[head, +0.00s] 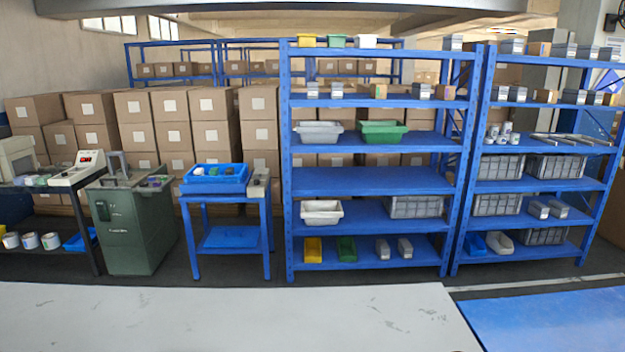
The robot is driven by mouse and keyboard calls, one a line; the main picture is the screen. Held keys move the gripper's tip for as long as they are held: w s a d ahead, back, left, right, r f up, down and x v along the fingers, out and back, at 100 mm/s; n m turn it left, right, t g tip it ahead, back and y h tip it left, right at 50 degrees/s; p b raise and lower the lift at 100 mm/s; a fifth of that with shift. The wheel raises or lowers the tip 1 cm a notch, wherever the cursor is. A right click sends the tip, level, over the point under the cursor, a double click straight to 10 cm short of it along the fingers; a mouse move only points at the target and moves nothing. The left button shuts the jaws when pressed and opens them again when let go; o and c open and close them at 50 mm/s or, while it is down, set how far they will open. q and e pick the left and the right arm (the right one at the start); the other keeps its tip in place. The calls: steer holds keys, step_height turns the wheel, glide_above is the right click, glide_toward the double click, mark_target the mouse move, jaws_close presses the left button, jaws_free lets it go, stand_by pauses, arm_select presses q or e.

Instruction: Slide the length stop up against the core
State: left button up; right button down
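I cannot make out a length stop or a core in the head view. Neither of my grippers is in view. A pale, scuffed worktop (230,318) fills the bottom of the view, and the part that shows is bare. A thin dark edge shows at its very bottom right, too little to tell what it is.
A blue surface (560,318) lies at the lower right. Beyond an open floor strip stand a green cabinet (135,230), a small blue table (232,238) with a blue tray (215,180), and two blue racks (375,182) with bins. Stacked cartons (205,134) stand behind.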

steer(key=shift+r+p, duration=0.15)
steer(key=shift+p, duration=0.2)
stand_by(0.6)
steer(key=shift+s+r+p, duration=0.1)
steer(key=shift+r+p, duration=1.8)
steer(key=shift+p, duration=0.2)
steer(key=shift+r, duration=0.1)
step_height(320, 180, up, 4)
steer(key=p, duration=0.4)
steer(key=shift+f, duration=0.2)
